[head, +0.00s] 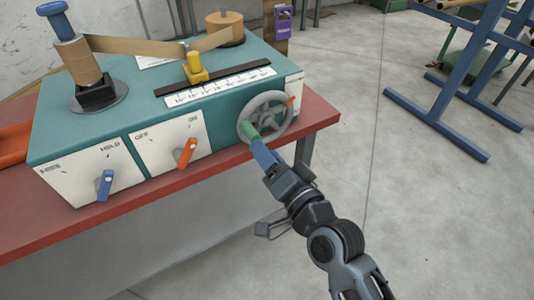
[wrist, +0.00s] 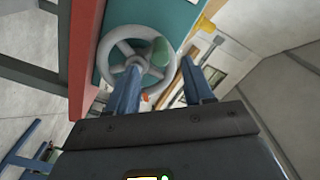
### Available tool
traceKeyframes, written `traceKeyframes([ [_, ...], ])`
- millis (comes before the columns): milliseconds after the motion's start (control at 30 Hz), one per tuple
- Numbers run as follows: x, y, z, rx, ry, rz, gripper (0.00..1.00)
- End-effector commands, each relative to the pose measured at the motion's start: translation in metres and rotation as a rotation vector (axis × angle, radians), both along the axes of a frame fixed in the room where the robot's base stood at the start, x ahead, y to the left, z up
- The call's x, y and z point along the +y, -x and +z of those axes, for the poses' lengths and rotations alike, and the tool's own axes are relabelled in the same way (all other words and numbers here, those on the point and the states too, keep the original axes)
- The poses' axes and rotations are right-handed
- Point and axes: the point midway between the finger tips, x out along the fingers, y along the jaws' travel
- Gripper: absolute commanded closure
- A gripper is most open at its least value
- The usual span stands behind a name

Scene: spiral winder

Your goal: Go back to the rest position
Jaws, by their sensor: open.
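My gripper (head: 262,153) is at the front right of the winder, with its blue fingers close to the grey handwheel (head: 272,103). In the wrist view my gripper (wrist: 161,88) has its two fingers spread apart. The handwheel (wrist: 112,57) and its green knob (wrist: 160,52) lie just beyond the fingertips in that view. The green knob (head: 248,131) also shows at the fingertips in the head view. I cannot tell whether a finger touches the knob. Nothing is seen held between the fingers.
The teal winder (head: 120,115) stands on a red-topped bench (head: 60,222). Its front has a blue lever (head: 105,184) and an orange lever (head: 186,152). A blue rack (head: 437,125) stands at the right. The grey floor (head: 420,210) between them is clear.

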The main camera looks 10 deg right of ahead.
Motion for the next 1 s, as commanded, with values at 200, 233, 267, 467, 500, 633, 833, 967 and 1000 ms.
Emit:
traceKeyframes([
  [200, 0.0, 0.0, 0.0, 0.0, 0.0, 0.0, 0.48],
  [233, 0.0, 0.0, 0.0, 0.001, 0.0, -0.001, 0.48],
  [267, -0.001, 0.001, -0.001, 0.002, 0.003, -0.002, 0.48],
  [467, -0.019, 0.039, -0.022, 0.016, 0.072, -0.043, 0.48],
  [500, -0.026, 0.054, -0.028, 0.022, 0.1, -0.058, 0.48],
  [633, -0.049, 0.107, -0.045, 0.036, 0.206, -0.106, 0.48],
  [833, -0.079, 0.188, -0.053, 0.057, 0.383, -0.163, 0.48],
  [967, -0.095, 0.238, -0.048, 0.071, 0.502, -0.184, 0.48],
  [1000, -0.099, 0.253, -0.045, 0.074, 0.538, -0.19, 0.48],
])
